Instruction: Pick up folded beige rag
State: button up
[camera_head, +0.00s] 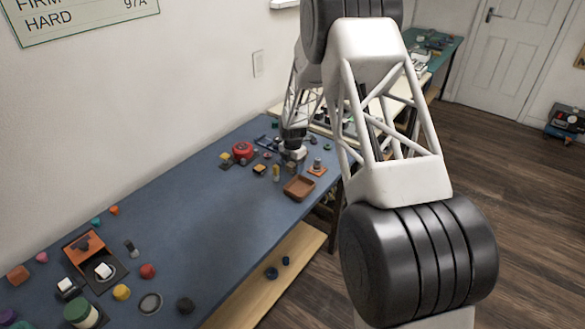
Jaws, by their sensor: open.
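I cannot make out a folded beige rag anywhere in this view. My arm reaches over the far part of the blue-grey bench (200,210). My gripper (291,160) is low over the bench top, small and partly lost among the objects around it. It is open. I cannot tell whether anything lies between its fingers. A small ochre upright piece (276,172) stands just left of it.
A brown tray (299,188) lies near the bench's front edge, close to my gripper. A red round object (243,150) stands to the left. Several small coloured items and an orange-and-black box (84,246) are at the near left. The bench middle is clear.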

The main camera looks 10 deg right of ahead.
aim_at(292, 164)
jog(key=shift+c, duration=0.3)
jog(key=c, duration=0.9)
jog(key=shift+r, duration=0.15)
jog(key=shift+c, duration=0.2)
jog(key=shift+r, duration=4.85)
jog(key=o, duration=0.3)
jog(key=shift+c, duration=1.1)
jog(key=shift+w+a+r, duration=0.1)
jog(key=shift+w+a, duration=0.4)
jog(key=shift+w, duration=0.05)
jog(key=w+a+r, duration=0.2)
jog(key=w+a, duration=0.4)
jog(key=a, duration=0.2)
jog(key=w+a+r, duration=0.1)
jog(key=w+a, duration=0.5)
jog(key=a, duration=0.2)
jog(key=shift+w+a+r, duration=0.15)
jog(key=shift+w+r, duration=0.05)
jog(key=shift+r, duration=0.2)
